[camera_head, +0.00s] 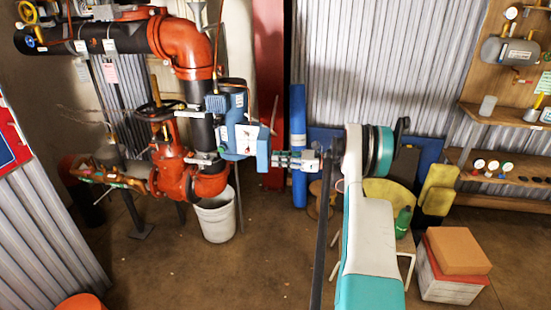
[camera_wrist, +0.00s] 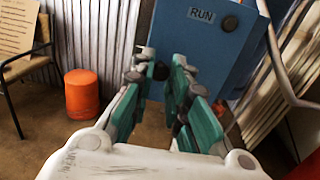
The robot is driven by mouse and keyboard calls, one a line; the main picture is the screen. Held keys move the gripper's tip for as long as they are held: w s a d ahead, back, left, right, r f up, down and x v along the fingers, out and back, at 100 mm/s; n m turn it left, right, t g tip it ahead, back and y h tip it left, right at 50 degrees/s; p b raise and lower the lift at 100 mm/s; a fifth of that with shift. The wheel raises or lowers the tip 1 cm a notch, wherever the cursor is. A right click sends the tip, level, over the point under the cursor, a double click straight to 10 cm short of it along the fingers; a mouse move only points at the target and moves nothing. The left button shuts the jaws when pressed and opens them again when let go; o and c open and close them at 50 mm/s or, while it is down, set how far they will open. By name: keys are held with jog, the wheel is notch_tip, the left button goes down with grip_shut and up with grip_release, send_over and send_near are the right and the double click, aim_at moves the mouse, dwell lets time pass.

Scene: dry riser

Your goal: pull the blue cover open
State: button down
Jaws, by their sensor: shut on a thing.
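The blue cover (camera_head: 263,152) is on the blue box on the pipework, left of centre in the head view. In the wrist view the blue cover (camera_wrist: 195,45) fills the upper middle, with a "RUN" label and a black round knob (camera_wrist: 230,22) near its top. My gripper (camera_head: 277,159) reaches the cover from the right. In the wrist view my gripper (camera_wrist: 164,70) has its green fingers closed around a small black knob (camera_wrist: 160,71) at the cover's lower left. How far the cover stands open I cannot tell.
Orange pipes and a valve (camera_head: 172,165) stand left of the box, with a white bucket (camera_head: 215,217) below. A blue upright cylinder (camera_head: 298,145) is behind my gripper. A yellow chair (camera_head: 388,192) and an orange-topped box (camera_head: 457,252) stand right.

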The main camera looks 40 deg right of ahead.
dwell(0.4)
jog(key=c, duration=1.5)
grip_release()
jog(key=shift+w, duration=0.1)
jog(key=v, duration=1.2)
jog(key=shift+d, duration=0.15)
jog(key=shift+w, duration=0.1)
